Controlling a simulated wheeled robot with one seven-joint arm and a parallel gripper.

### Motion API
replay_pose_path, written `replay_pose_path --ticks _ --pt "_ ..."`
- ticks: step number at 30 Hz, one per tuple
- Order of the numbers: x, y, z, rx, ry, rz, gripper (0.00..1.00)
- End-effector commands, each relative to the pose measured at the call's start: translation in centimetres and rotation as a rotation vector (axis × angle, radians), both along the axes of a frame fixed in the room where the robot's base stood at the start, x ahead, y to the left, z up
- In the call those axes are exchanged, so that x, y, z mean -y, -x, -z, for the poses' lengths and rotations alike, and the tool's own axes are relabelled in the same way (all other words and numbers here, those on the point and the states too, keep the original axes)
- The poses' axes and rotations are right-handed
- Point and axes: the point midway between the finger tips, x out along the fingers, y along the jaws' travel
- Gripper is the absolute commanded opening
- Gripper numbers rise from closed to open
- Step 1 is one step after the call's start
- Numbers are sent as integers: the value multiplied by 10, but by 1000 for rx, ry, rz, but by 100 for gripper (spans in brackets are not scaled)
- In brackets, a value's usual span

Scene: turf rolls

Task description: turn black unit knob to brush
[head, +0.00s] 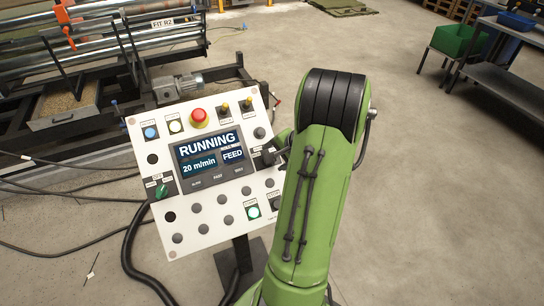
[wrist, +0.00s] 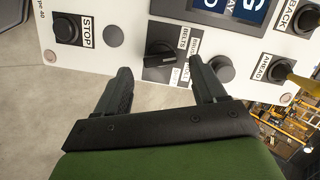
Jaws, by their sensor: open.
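The black unit knob (wrist: 160,54) is on the white control panel in the wrist view, on a dark plate with small white labels. One label reads BELTS; another starting BRU is partly covered by a finger. The knob's bar lies roughly sideways in the picture; its exact setting is unclear. My gripper (wrist: 160,72) is open, with one finger to each side below the knob, apart from it as far as I can tell. In the head view my gripper (head: 281,148) is at the panel's right edge, mostly hidden by my green arm.
The control panel (head: 215,228) has a screen (head: 210,158) reading RUNNING, 20 m/min and FEED. A red mushroom button (head: 199,118) tops the panel. Black cables (head: 130,250) lie on the floor.

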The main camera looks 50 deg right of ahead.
Motion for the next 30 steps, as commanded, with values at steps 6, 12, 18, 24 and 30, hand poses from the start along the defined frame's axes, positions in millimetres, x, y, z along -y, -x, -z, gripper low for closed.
replay_pose_path --ticks 6,12,18,24,30 --pt "-5 39 -56 2 5 5 70" --pt "-10 65 -90 1 2 3 70" --pt "-12 73 -99 0 0 1 70" --pt "-12 73 -98 0 0 0 70" --pt "-12 73 -98 0 0 0 70"
